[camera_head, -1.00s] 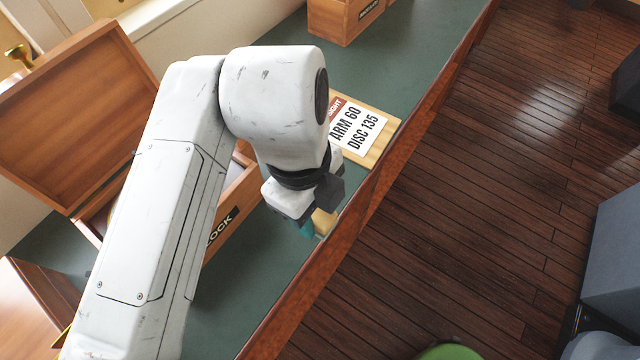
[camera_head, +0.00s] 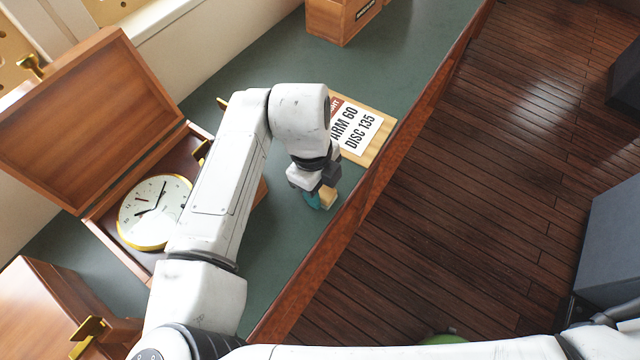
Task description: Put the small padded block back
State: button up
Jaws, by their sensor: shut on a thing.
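The small padded block (camera_head: 328,197), pale wood with a teal part, shows below my gripper (camera_head: 319,190). My gripper is shut on it, just above the green counter near its wooden front edge. The fingers hide part of the block. I cannot tell whether the block touches the counter.
An open wooden case (camera_head: 109,240) holds a round brass-rimmed clock (camera_head: 150,212), left of my arm. A wooden board (camera_head: 383,143) with a printed card (camera_head: 356,128) lies behind my gripper. Another wooden box (camera_head: 343,22) stands at the back. Dark plank floor lies right of the counter.

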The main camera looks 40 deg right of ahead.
jog(key=shift+f, duration=0.1)
jog(key=shift+f, duration=0.15)
jog(key=o, duration=1.1)
jog(key=shift+r, duration=0.2)
notch_tip(320, 180, up, 12)
jog(key=w+b, duration=0.1)
jog(key=shift+w+a, duration=0.3)
